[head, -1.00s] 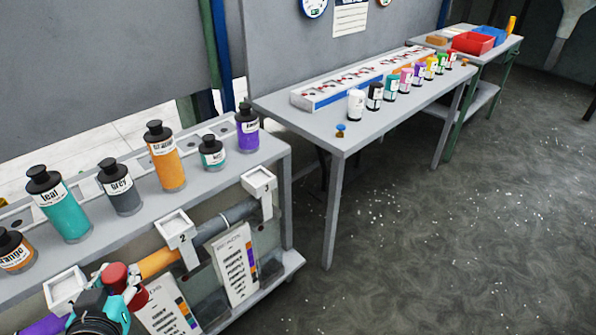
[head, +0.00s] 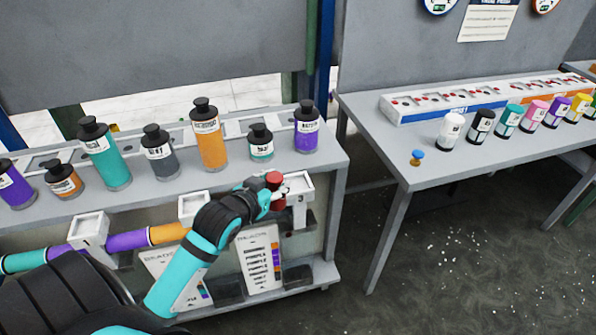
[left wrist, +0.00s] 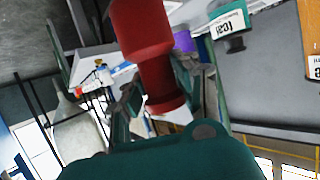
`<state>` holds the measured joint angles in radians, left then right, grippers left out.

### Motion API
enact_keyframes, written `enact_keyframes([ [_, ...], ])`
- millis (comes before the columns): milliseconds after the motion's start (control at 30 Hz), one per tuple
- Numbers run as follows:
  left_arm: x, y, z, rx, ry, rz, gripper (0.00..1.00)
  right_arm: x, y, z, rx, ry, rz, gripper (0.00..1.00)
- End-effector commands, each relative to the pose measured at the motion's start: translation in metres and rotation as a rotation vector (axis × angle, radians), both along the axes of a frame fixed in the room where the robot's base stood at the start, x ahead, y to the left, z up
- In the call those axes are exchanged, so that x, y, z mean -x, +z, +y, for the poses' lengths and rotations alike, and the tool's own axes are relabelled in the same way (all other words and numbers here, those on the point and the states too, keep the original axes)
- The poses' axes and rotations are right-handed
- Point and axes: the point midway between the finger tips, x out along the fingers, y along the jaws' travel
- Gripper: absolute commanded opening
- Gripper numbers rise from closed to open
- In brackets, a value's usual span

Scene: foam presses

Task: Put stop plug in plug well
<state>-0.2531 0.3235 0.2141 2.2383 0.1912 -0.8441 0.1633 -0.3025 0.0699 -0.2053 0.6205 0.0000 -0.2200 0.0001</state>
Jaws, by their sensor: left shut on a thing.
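The red stop plug (head: 274,179), a spool shape with wide ends, is held in my left gripper (head: 280,192). In the left wrist view the plug (left wrist: 146,55) stands large between the two fingers (left wrist: 160,95), which are shut on it. In the head view it is beside and partly over the left side of the white open-topped holder marked 3 (head: 300,186). I cannot tell whether it touches that holder. No part is clearly labelled as the plug well. My left arm hides part of the pipe row. My right gripper is not in view.
Several bottles, such as the orange one (head: 210,140) and purple one (head: 306,130), stand on the shelf (head: 330,160) just behind the gripper. White holders (head: 90,228) carry coloured pipes below. A second table (head: 400,175) at right bears small jars and a blue-topped knob (head: 417,155).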

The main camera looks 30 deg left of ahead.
Motion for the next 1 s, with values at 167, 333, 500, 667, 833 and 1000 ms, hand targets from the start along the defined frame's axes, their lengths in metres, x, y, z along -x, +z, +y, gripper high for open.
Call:
enact_keyframes([
  [167,-0.049,0.002,0.009,-0.001,0.000,-0.006,0.00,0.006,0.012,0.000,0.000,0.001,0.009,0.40],
  [333,-0.090,-0.003,0.016,-0.001,0.000,-0.006,0.00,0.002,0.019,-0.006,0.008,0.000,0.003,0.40],
  [500,-0.115,-0.006,0.020,0.000,-0.001,-0.006,0.00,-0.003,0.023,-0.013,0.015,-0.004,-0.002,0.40],
  [667,-0.121,-0.013,0.022,0.000,-0.001,-0.002,0.00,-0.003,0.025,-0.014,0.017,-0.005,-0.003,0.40],
  [833,-0.121,-0.036,0.022,-0.001,0.000,0.000,0.00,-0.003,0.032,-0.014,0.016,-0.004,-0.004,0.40],
  [1000,-0.121,-0.044,0.022,-0.002,-0.002,-0.005,0.00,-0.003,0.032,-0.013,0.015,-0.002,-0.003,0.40],
])
